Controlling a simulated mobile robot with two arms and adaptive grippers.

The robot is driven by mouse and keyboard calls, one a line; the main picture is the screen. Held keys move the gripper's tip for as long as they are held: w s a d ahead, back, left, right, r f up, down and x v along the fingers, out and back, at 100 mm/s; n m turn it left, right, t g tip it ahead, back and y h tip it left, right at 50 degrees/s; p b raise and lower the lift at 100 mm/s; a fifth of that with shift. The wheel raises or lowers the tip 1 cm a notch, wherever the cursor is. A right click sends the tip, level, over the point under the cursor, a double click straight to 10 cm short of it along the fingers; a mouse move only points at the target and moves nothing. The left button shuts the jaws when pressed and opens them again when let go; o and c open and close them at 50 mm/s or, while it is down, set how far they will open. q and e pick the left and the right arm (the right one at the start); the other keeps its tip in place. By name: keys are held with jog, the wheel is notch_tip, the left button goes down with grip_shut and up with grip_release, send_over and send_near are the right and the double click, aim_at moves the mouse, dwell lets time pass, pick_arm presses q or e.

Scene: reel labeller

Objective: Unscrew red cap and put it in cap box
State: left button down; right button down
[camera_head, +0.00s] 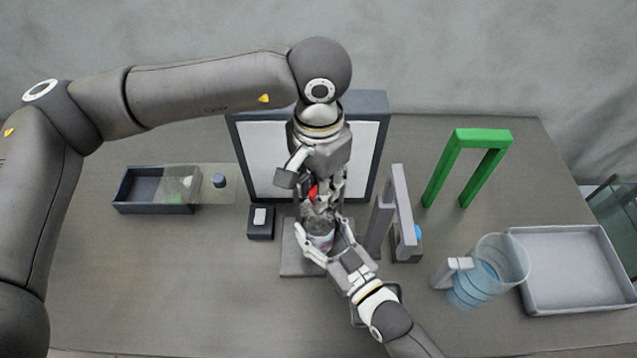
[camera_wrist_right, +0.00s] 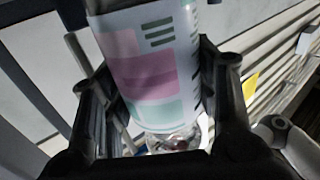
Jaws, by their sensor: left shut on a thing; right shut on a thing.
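A clear bottle (camera_head: 319,235) with a printed label stands near the middle of the table in the head view. My right gripper (camera_head: 329,242) is shut on the bottle from the front right. In the right wrist view the bottle (camera_wrist_right: 150,75) shows its white label with pink and green blocks, between the gripper's fingers (camera_wrist_right: 160,110). The red cap (camera_head: 313,191) is at the top of the bottle, partly hidden by my left gripper (camera_head: 320,192). My left gripper comes from above and is shut on the red cap. I cannot tell which box is the cap box.
A dark tray (camera_head: 128,192) lies at left. A large framed panel (camera_head: 377,108) stands behind the grippers. A grey post frame (camera_head: 402,200), a green arch (camera_head: 483,136), a jug of water (camera_head: 484,272) and a grey bin (camera_head: 575,302) stand at right. The front left table is clear.

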pick_arm(q)
jog(key=n, duration=1.8)
jog(key=shift+n, duration=0.4)
jog(key=n, duration=1.7)
jog(key=shift+r, duration=0.1)
jog(key=n, duration=1.2)
jog(key=shift+n, duration=0.4)
jog(key=n, duration=0.5)
